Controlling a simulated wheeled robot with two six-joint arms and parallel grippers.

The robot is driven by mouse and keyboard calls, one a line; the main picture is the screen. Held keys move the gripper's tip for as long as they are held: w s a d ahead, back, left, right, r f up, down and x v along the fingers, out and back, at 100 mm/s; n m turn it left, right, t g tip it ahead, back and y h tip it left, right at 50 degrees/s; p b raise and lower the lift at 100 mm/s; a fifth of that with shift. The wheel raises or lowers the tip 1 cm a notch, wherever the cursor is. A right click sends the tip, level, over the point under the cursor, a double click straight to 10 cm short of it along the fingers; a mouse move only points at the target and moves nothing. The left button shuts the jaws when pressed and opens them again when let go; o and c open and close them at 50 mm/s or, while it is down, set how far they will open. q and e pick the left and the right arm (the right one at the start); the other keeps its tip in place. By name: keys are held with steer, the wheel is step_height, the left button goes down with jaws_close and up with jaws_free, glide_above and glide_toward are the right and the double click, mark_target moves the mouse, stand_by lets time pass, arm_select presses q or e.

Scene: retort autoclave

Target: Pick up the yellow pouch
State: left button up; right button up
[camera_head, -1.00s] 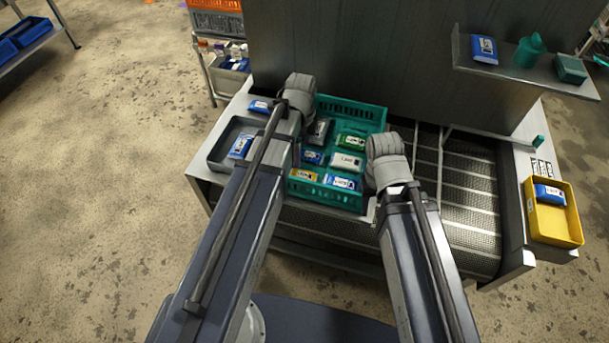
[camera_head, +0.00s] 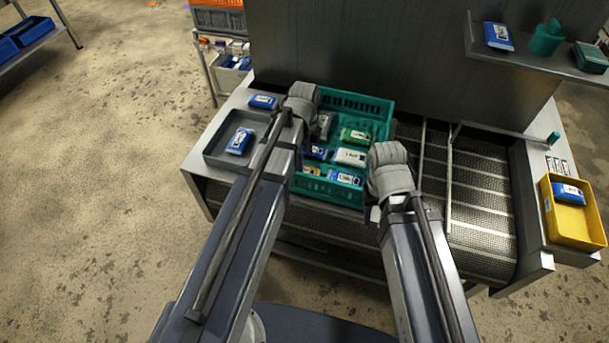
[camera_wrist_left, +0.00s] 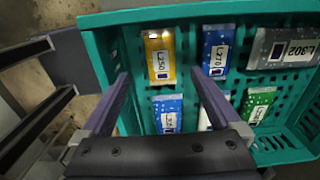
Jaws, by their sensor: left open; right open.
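The yellow pouch (camera_wrist_left: 159,55), with a white label reading L250, lies in the teal crate (camera_wrist_left: 150,14). In the head view the yellow pouch (camera_head: 311,171) is partly hidden by my left arm. In the left wrist view my left gripper (camera_wrist_left: 161,75) is open and empty, its fingers spread on either side of the pouch's near end. I cannot tell how high they are above it. My right gripper (camera_head: 389,172) is at the crate's right side in the head view; its fingers are hidden beneath the wrist.
Blue, green, white and grey pouches lie close around the yellow one, with a blue pouch (camera_wrist_left: 168,114) just nearer. The crate walls stand close by. A grey tray (camera_head: 214,153) is to the left and a yellow bin (camera_head: 575,230) to the far right.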

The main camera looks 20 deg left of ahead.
arm_select(q)
steer(key=shift+f, duration=0.45)
arm_select(e)
steer(key=shift+f, duration=0.45)
arm_select(q)
step_height(320, 180, down, 5)
steer(key=b, duration=0.5)
steer(key=shift+w, duration=0.1)
arm_select(e)
step_height(320, 180, down, 5)
arm_select(q)
steer(key=c, duration=1.5)
